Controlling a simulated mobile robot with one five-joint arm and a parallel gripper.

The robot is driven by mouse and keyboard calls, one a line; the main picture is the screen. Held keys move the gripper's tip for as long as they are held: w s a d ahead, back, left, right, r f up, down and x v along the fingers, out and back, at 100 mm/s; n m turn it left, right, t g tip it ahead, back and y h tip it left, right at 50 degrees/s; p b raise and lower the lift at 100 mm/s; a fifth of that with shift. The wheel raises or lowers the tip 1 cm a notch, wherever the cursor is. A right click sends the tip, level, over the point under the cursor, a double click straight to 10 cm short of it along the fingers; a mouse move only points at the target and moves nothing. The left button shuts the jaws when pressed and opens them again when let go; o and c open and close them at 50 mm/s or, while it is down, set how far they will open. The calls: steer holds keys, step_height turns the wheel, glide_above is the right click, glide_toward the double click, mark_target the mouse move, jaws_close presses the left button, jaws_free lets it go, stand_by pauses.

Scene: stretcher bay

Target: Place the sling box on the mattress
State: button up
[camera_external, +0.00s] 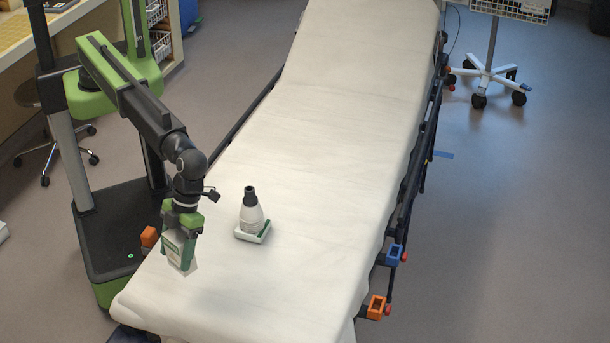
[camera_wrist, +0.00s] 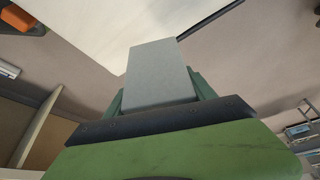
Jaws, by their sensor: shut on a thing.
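The sling box (camera_external: 179,250) is a white and green carton held upright in my gripper (camera_external: 181,232) over the near left part of the mattress. In the wrist view the sling box (camera_wrist: 158,75) shows as a plain grey-white face between the green fingers of my gripper (camera_wrist: 160,92), which is shut on it. The white mattress (camera_external: 318,150) lies on the stretcher; its pale surface also shows in the wrist view (camera_wrist: 105,28). I cannot tell whether the box's lower end touches the mattress.
Most of the mattress is bare. A dark side rail (camera_external: 405,205) runs along the right edge. A wheeled stand (camera_external: 488,72) is at the back right.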

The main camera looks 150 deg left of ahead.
steer(key=w+a+f+b, duration=0.1)
steer(key=a+f+b, duration=0.2)
steer(key=f+b, duration=0.1)
steer(key=w+a+f+b, duration=0.1)
steer(key=a+f+b, duration=0.2)
steer(key=a, duration=0.1)
steer(key=w+a+f+b, duration=0.2)
steer(key=a+f+b, duration=0.2)
steer(key=shift+w+f+b, duration=0.1)
steer(key=shift+f+b, duration=0.2)
steer(key=o, duration=1.4)
steer(key=shift+r, duration=0.1)
steer(key=shift+r, duration=0.1)
steer(key=shift+r+p, duration=0.25)
steer(key=shift+p, duration=0.2)
steer(key=p+v, duration=1.1)
steer(key=v, duration=0.1)
steer(key=s+d+n+y, duration=0.1)
steer(key=s+d+n, duration=0.3)
steer(key=s, duration=0.5)
steer(key=s+d+f+n+g+y, duration=0.1)
steer(key=s+d+n, duration=0.4)
steer(key=s+d, duration=0.4)
steer(key=s+d+f+n+y, duration=0.1)
steer(key=s+d+n, duration=0.3)
steer(key=s, duration=0.7)
steer(key=shift+s+d+g+y, duration=0.2)
steer(key=shift+d+g+y, duration=0.3)
steer(key=shift+d, duration=0.9)
